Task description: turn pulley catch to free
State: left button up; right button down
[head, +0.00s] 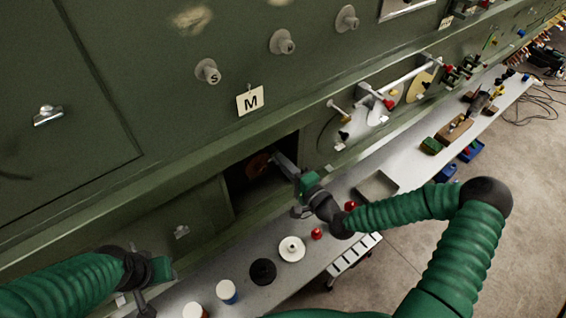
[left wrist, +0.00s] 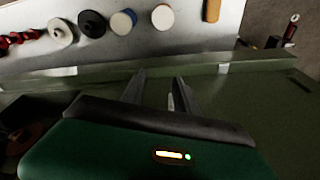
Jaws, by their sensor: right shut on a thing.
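A reddish-brown pulley (head: 258,164) sits inside a dark rectangular opening in the green fuselage skin in the head view. My right gripper (head: 278,160) reaches into this opening from the right, its fingers at the pulley's edge. It is shut on a small part there, which I take for the pulley catch; the fingers hide it, so its turn position cannot be read. My left gripper (head: 143,302) hangs at the lower left, away from the opening. In the left wrist view its two fingers (left wrist: 160,77) stand apart with nothing held between them.
A white bench (head: 210,290) below the skin carries a black disc (head: 263,272), a white disc (head: 292,249), red knobs (head: 317,234), jars (head: 227,291) and a shallow tray (head: 377,187). Knobs (head: 208,71) protrude from the skin.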

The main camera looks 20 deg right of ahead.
jog(key=shift+s+f, duration=0.1)
jog(key=shift+f, duration=0.05)
jog(key=shift+f+n, duration=0.15)
jog(key=shift+n, duration=0.15)
jog(key=shift+n+b, duration=5.95)
jog(key=shift+n, duration=2.65)
jog(key=c, duration=1.6)
grip_release()
